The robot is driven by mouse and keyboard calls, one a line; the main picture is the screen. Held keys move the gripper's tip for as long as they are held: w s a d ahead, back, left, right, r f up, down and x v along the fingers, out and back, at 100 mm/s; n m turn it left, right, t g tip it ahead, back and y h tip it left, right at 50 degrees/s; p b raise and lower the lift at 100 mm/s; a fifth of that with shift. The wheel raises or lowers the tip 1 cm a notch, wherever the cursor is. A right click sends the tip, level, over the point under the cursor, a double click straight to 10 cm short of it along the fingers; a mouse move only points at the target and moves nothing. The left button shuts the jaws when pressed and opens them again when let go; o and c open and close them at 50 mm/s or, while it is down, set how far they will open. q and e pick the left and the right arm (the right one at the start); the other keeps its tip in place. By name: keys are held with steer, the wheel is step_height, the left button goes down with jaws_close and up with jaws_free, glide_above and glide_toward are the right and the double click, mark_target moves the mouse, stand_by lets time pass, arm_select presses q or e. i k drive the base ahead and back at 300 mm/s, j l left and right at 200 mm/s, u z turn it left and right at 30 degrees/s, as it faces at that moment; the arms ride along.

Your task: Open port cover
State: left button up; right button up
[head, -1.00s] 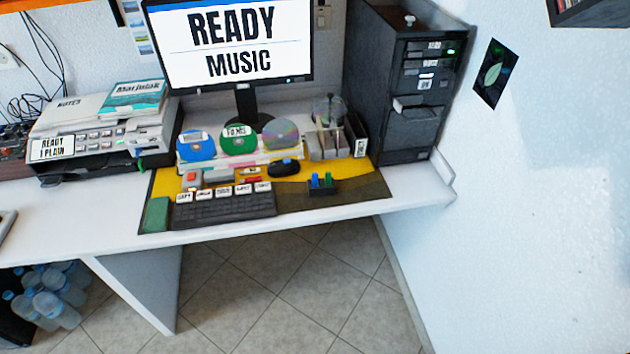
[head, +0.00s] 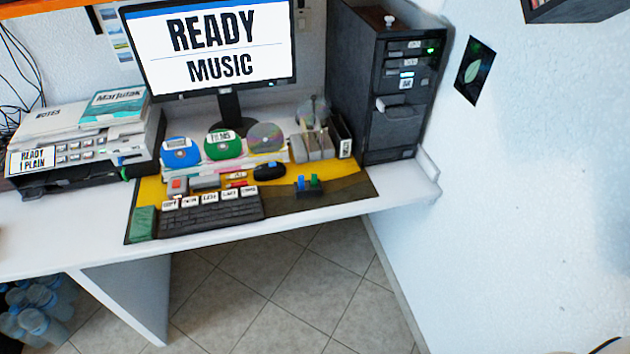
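A dark grey computer tower (head: 372,85) stands upright at the back right of the white desk. Its front has drive slots with small white labels, a green light (head: 430,50) and a pale ledge-like piece (head: 398,103) sticking out at mid height. Below the ledge is a plain dark panel (head: 393,130). I cannot tell which of these parts is the port cover, or whether it is open. Neither of my grippers is in view.
A monitor (head: 212,48) reads "READY MUSIC". A keyboard (head: 210,214), mouse (head: 269,172) and several discs (head: 223,145) lie in front. A printer (head: 85,150) stands left. The desk's right end (head: 400,185) is bare, beside a white wall (head: 530,190).

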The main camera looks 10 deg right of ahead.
mark_target(393, 104)
steer(key=z, duration=1.15)
